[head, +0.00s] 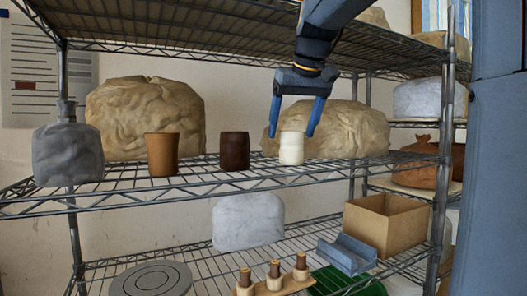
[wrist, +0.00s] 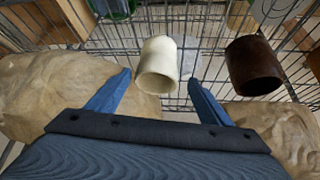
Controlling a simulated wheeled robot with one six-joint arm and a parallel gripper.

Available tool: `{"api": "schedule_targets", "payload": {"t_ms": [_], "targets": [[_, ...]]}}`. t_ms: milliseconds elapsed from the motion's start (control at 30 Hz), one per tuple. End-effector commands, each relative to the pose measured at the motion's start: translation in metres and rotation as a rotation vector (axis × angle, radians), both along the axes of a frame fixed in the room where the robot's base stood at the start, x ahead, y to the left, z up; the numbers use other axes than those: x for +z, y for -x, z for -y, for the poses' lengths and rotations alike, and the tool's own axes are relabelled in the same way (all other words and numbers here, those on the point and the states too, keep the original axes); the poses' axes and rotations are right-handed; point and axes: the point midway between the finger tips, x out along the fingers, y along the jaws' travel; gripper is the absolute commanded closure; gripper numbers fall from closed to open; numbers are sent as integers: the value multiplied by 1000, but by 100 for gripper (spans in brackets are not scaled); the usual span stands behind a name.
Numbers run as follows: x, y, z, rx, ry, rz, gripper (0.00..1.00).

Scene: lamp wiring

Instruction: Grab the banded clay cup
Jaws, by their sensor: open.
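Three cups stand in a row on the middle wire shelf: a tan clay cup (head: 161,154), a dark brown cup (head: 234,150) and a cream cup (head: 291,149). I cannot make out a clear band on any of them. My gripper (head: 294,128) is open and empty, pointing down at the cream cup, with its fingertips to either side of the cup's upper part. In the wrist view the cream cup (wrist: 158,66) shows between and just beyond the fingertips (wrist: 160,80). The dark brown cup (wrist: 253,66) is to its right.
Lumpy wrapped clay blocks (head: 145,112) (head: 345,130) stand behind the cups. A grey bottle (head: 67,152) is at the shelf's left. An upper wire shelf (head: 180,28) hangs overhead. A cardboard box (head: 385,224) and a wooden rack (head: 273,282) are below.

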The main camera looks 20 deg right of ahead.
Motion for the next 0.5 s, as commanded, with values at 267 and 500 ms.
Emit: {"api": "schedule_targets", "payload": {"t_ms": [267,500], "targets": [[-25,-19,6,2,-2,-5,27],[-48,-36,12,1,-1,-4,27]]}}
